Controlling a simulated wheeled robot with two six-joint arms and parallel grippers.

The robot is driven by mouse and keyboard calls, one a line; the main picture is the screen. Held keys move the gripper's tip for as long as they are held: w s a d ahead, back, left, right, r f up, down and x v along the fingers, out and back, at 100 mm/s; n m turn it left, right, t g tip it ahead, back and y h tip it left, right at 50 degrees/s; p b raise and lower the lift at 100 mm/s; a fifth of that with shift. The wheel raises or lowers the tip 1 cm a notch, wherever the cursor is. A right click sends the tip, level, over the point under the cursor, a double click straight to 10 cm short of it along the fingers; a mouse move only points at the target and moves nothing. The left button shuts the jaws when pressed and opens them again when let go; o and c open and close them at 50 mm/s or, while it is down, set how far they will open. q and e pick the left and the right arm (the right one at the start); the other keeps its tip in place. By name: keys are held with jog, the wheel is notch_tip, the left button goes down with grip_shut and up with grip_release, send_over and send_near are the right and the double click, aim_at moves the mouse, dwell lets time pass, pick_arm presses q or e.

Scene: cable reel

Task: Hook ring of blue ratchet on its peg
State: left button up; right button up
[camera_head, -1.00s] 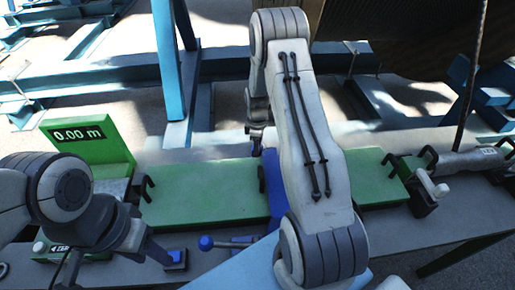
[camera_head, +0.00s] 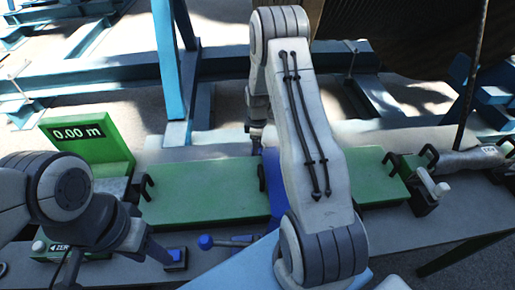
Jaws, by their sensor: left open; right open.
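A tool with a blue end and a thin dark shaft, probably the blue ratchet (camera_head: 206,242), lies on the grey bench at the front, left of my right forearm. Its ring and the peg cannot be made out. My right gripper (camera_head: 256,140) points down over the back edge of the green bed, near an upright blue part (camera_head: 273,180).
A green display (camera_head: 88,145) reading 0.00 m stands at the left, with a green box (camera_head: 52,252) below it. The green bed (camera_head: 205,192) runs along the grey bench. A clamp (camera_head: 425,190) and grey cable (camera_head: 470,160) are at the right. A blue frame stands behind.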

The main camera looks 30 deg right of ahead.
notch_tip(320, 180, up, 9)
jog(key=shift+b, duration=0.6)
jog(key=shift+r, duration=0.6)
